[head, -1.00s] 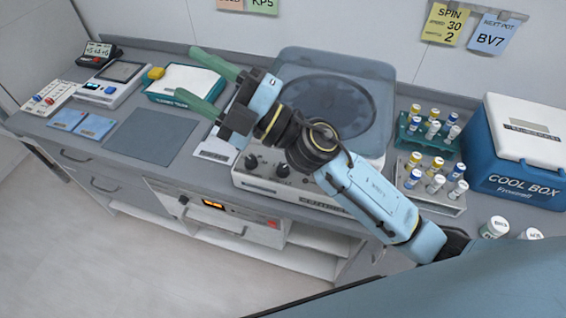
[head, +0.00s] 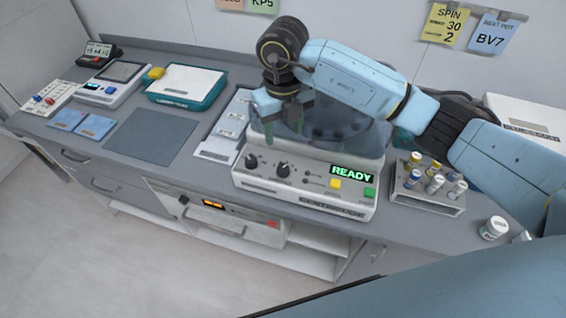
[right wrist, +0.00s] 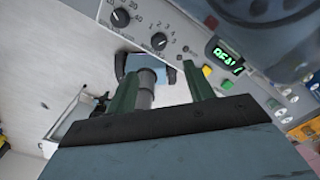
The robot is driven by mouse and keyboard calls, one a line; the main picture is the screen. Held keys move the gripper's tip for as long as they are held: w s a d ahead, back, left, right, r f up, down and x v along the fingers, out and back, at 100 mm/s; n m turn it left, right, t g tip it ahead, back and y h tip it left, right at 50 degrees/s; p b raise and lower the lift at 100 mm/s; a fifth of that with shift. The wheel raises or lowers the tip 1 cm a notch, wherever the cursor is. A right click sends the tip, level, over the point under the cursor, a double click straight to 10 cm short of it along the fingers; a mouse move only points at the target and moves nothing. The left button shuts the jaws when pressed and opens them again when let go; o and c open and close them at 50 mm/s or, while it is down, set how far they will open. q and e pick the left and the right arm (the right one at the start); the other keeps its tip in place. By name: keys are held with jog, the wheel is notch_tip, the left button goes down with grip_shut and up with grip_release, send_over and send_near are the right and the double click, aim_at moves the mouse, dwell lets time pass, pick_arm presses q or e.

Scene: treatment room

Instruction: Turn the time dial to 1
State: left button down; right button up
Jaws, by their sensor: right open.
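The centrifuge's front panel (head: 305,190) carries two black dials. In the right wrist view the right dial (right wrist: 158,40) has a scale from 1 to 5, which fits the time dial; it also shows in the head view (head: 282,169). The left dial (right wrist: 120,17) has a scale in tens; it is at the panel's left end in the head view (head: 251,161). Their pointer settings are too small to read surely. My right gripper (head: 283,132) is open and empty, pointing down above and behind the dials. Its green fingers (right wrist: 160,68) stand apart, touching neither dial. My left gripper is out of view.
The green READY display (head: 352,173), a yellow button (head: 336,183) and a green button (head: 370,193) sit right of the dials. A vial rack (head: 428,203) stands right of the centrifuge.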

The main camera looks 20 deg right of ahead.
aim_at(283, 168)
notch_tip(283, 168, down, 13)
jog(key=shift+r+p, duration=0.15)
jog(key=shift+p, duration=0.6)
jog(key=c, duration=1)
